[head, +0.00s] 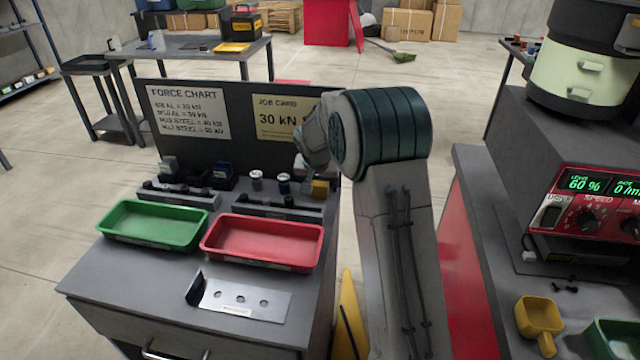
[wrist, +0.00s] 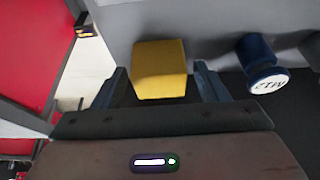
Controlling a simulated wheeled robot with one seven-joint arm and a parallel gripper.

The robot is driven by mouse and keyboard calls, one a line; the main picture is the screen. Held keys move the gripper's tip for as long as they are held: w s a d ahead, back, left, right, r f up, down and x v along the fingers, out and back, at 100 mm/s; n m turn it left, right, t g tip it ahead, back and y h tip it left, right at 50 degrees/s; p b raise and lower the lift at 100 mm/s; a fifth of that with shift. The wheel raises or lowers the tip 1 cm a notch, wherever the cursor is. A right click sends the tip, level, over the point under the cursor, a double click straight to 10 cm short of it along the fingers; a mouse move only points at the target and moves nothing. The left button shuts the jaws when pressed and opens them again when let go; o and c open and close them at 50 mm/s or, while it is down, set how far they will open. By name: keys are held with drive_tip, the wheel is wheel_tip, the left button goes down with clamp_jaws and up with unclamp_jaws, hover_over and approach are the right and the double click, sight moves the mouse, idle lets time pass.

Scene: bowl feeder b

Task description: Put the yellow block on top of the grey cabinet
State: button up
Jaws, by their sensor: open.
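The yellow block (head: 320,188) is at the back right corner of the grey cabinet (head: 130,272) in the head view, partly hidden by my arm. In the wrist view the yellow block (wrist: 160,62) lies between the two fingers of my gripper (wrist: 162,88). The fingers are spread, with a gap on each side of the block. In the head view my gripper (head: 308,180) reaches down beside the block and is mostly hidden behind my wrist. I cannot tell exactly what the block rests on.
A blue-sided cylinder marked M12 (wrist: 266,75) stands right of the block in the wrist view. A green tray (head: 153,240) and a red tray (head: 262,262) sit on the cabinet, before a dark back panel (head: 243,95).

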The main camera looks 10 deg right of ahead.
drive_tip(key=v, duration=1.1)
drive_tip(key=s+n+g+y, duration=0.2)
drive_tip(key=s+n, duration=0.2)
drive_tip(key=s, duration=2.9)
drive_tip(key=shift+s, duration=0.4)
drive_tip(key=shift+d+f, duration=0.1)
